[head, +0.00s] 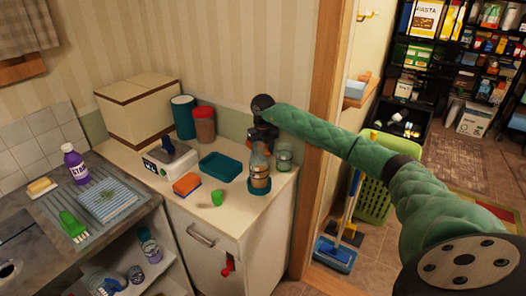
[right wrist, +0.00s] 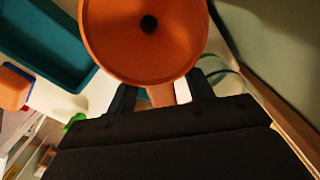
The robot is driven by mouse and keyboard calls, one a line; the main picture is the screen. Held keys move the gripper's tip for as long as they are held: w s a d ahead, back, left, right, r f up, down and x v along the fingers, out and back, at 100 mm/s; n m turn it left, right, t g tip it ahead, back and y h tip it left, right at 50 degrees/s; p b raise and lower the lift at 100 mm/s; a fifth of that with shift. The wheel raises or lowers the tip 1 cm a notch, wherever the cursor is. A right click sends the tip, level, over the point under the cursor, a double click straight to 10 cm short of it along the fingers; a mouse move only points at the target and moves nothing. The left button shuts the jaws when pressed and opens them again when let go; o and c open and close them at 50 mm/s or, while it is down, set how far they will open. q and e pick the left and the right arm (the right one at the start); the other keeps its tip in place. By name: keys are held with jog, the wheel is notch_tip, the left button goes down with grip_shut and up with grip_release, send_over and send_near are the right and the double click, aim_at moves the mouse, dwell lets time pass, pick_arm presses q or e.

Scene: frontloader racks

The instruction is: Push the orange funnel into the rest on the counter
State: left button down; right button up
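The orange funnel (right wrist: 120,45) fills the top of the right wrist view, its wide mouth facing the camera and a dark hole inside. My right gripper (right wrist: 164,92) is at its lower rim. A tan-orange piece shows between the two dark fingers, but contact is unclear. In the head view my right gripper (head: 265,143) points down over the back right of the counter, largely hiding the funnel. Below it stands a clear vessel with tan bands (head: 260,171) on a teal base (head: 259,189). I cannot tell which part is the rest. My left gripper is out of view.
A teal tray (head: 220,166), orange sponge (head: 187,184), small green cup (head: 217,197) and scale (head: 170,157) stand left on the counter. A clear glass (head: 284,157) is close right of the vessel. The wooden door frame (head: 324,110) rises beyond the counter's right edge.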

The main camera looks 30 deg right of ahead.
jog(key=shift+r, duration=0.1)
jog(key=shift+r, duration=0.25)
notch_tip(320, 180, up, 6)
jog(key=b, duration=0.2)
jog(key=shift+f+b, duration=0.1)
jog(key=shift+b, duration=0.2)
jog(key=shift+r, duration=0.65)
